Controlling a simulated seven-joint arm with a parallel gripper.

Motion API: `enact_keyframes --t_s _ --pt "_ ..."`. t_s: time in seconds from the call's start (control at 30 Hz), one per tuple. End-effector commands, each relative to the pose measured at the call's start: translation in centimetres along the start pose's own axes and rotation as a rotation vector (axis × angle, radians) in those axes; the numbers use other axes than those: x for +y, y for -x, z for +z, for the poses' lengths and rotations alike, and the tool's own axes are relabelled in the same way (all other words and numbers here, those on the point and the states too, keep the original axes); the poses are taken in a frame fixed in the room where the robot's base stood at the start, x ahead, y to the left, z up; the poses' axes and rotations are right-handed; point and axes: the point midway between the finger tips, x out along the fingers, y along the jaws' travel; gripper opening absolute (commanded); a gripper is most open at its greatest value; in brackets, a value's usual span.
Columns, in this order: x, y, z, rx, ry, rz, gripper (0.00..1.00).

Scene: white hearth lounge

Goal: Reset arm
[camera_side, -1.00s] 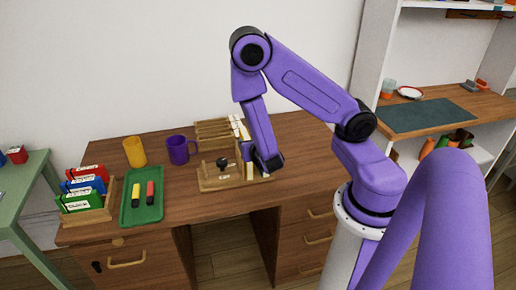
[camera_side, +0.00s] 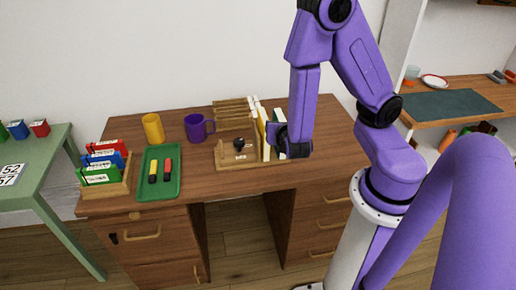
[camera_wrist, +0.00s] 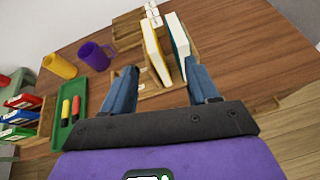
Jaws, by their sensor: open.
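My gripper (camera_side: 287,142) is over the right part of the brown desk, just right of a wooden rack (camera_side: 236,162). In the wrist view its two blue-grey fingers (camera_wrist: 163,88) are spread apart. A yellow-edged book (camera_wrist: 156,52) and a teal-edged book (camera_wrist: 179,46) stand upright in the rack, seen beyond and between the fingers. Nothing is clearly gripped. In the side view the gripper partly covers the teal-edged book, and I cannot tell whether it touches it. My arm rises steeply above the gripper, bent at the elbow.
A purple mug (camera_side: 196,128) and a yellow cup (camera_side: 153,128) stand left of the rack. A green tray (camera_side: 160,190) holds a yellow and a red marker. A wooden holder (camera_side: 118,188) has coloured folders. A green table (camera_side: 40,165) is at left, shelves at right.

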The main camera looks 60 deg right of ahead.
Motion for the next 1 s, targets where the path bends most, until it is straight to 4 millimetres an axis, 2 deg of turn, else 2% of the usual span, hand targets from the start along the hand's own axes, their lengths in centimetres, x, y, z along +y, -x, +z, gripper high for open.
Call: enact_keyframes --t_s 0.17,0.37,0.6,0.8,1.0 --pt "-1.7 3.0 0.9 0.136 -0.273 -0.155 0.59" --pt "-3.4 7.3 0.4 0.36 -0.548 -0.338 0.59" --pt "-4.0 14.0 -0.3 0.7 -0.812 -0.542 0.59" --pt "-4.0 18.4 0.0 0.915 -0.923 -0.655 0.59" --pt "-3.9 19.8 0.1 0.982 -0.951 -0.69 0.59"
